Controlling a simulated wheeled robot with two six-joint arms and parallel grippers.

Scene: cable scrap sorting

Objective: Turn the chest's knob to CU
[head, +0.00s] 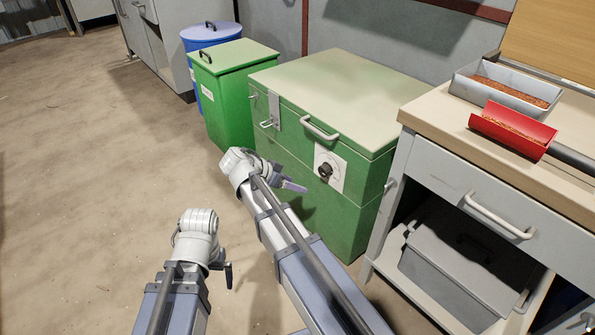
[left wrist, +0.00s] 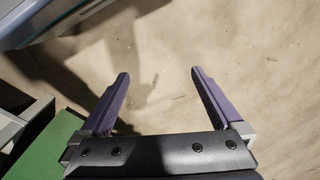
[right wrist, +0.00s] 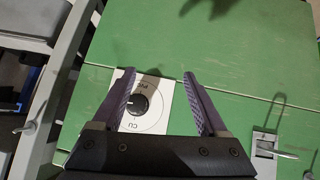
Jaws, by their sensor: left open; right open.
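The green chest (head: 335,205) has a black knob (head: 325,171) on a white dial plate (head: 336,160) on its front. The right wrist view shows the knob (right wrist: 139,104) and plate (right wrist: 160,92) with the letters PVC and CU; exactly where the knob points is hard to tell. My right gripper (head: 300,187) is open and empty, in front of the chest and apart from the knob. In its wrist view, the purple fingers (right wrist: 160,74) frame the plate on both sides. My left gripper (head: 229,275) is open and empty above the floor, and its fingers (left wrist: 158,72) spread there.
A lid handle (head: 320,129) and a latch (head: 273,112) are on the chest. A green bin (head: 228,105) and blue drum (head: 211,34) stand to its left. A workbench (head: 460,150) at right holds a grey tray (head: 500,99) and red scoop (head: 505,131). Floor at left is clear.

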